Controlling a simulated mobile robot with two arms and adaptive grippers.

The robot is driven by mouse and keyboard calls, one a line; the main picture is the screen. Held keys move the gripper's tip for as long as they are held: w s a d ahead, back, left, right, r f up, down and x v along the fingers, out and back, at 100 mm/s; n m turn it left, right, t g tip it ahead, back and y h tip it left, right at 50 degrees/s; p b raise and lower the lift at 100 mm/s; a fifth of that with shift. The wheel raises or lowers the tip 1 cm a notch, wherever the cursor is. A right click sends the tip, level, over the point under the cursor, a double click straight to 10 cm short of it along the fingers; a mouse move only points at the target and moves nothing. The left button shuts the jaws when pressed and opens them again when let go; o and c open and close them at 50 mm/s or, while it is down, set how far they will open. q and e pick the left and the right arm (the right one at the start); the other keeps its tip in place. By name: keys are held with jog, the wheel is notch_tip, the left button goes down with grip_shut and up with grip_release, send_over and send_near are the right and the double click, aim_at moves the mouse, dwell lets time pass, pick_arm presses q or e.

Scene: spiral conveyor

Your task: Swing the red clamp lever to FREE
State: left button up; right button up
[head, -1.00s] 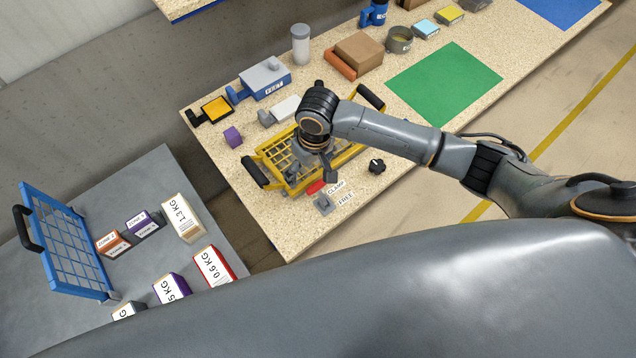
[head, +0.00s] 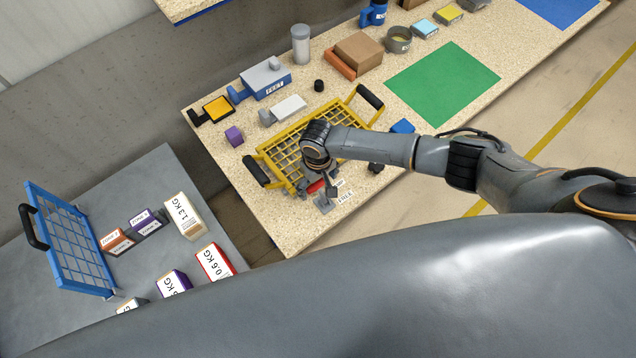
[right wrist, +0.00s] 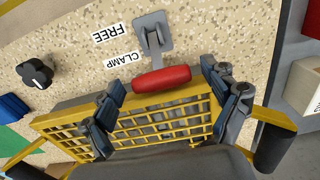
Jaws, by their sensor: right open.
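The red clamp lever handle (right wrist: 160,78) shows in the right wrist view, joined by a short arm to a grey bracket (right wrist: 152,34) on the worktop. The lever points toward the yellow basket, alongside the CLAMP label (right wrist: 122,60); the FREE label (right wrist: 110,33) is farther along. My right gripper (right wrist: 166,84) is open, one finger near each end of the red handle; whether they touch it I cannot tell. In the head view my right gripper (head: 323,187) is over the basket's near edge, partly covering the red handle (head: 315,187). My left gripper is not in view.
The yellow mesh basket (right wrist: 165,125) lies beneath the gripper. A black knob (right wrist: 35,73) stands beside the labels, and a blue block (head: 402,126) lies near the basket. The worktop's front edge (head: 330,228) is close. The green mat (head: 443,83) is clear.

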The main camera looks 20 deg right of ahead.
jog(key=shift+f, duration=0.55)
